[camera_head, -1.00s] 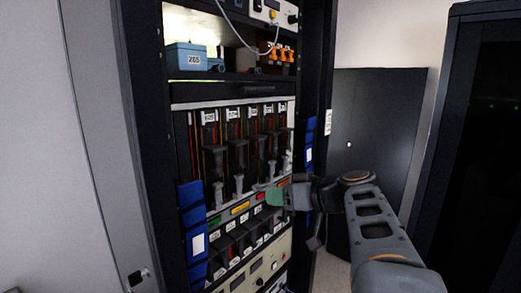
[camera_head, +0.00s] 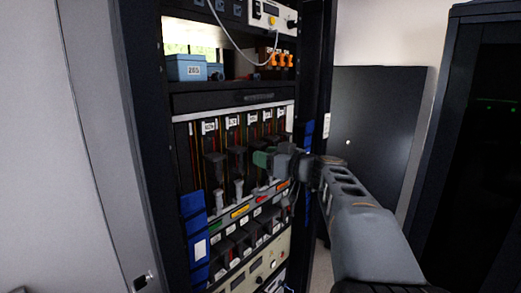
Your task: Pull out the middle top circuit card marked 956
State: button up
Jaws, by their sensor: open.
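A row of upright circuit cards fills the upper card bay of the rack, with white labels along the top. The labels are too small to read, so I cannot confirm 956. The middle top card (camera_head: 252,119) shows its label and upper edge; its lower part is partly hidden by my gripper. My gripper (camera_head: 263,157) is open, with a greenish finger showing, in front of the middle-right cards at the height of their dark handles. I cannot tell whether it touches a handle. No card is visibly between the fingers.
The black rack frame has blue panels (camera_head: 195,237) at lower left. A lower row of cards (camera_head: 245,237) sits beneath coloured tags. A blue box (camera_head: 187,68) and a hanging grey cable (camera_head: 232,42) are above. A dark cabinet (camera_head: 375,130) stands to the right.

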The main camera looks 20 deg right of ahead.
jog(key=shift+x, duration=1.1)
grip_shut()
